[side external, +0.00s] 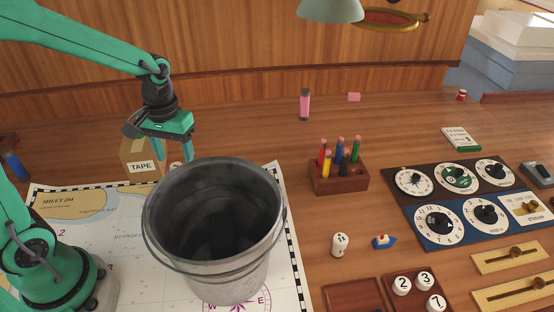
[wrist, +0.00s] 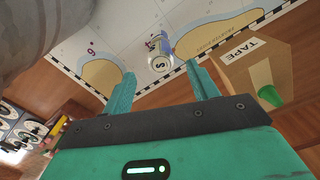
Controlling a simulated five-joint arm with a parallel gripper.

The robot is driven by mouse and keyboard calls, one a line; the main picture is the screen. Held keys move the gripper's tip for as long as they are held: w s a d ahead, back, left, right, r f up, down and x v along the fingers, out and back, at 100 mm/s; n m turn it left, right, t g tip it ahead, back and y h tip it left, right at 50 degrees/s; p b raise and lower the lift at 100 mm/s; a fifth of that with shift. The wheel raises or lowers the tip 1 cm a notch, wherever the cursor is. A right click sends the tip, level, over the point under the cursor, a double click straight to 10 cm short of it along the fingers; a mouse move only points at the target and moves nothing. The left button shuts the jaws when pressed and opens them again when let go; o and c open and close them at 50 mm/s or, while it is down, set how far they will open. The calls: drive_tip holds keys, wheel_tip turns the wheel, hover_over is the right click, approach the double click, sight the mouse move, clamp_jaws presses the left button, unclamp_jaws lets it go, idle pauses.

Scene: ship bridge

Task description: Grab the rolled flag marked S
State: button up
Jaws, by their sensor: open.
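In the side view only a small pale end (side external: 176,165) shows behind the bucket's rim, and the rest is hidden. My gripper (side external: 175,156) is open and empty, pointing down close above that spot. In the wrist view the fingertips of my gripper (wrist: 161,72) stand apart on either side of the S end. I cannot tell whether either finger touches it.
A large grey bucket (side external: 222,245) stands on the chart (side external: 110,260), close in front of my gripper. A cardboard box marked TAPE (side external: 141,166) stands just left of the fingers; it also shows in the wrist view (wrist: 252,72). A pen block (side external: 338,180) stands to the right.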

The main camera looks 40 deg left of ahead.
drive_tip(key=shift+s+f, duration=0.2)
drive_tip(key=shift+f, duration=3.6)
drive_tip(key=c, duration=1.1)
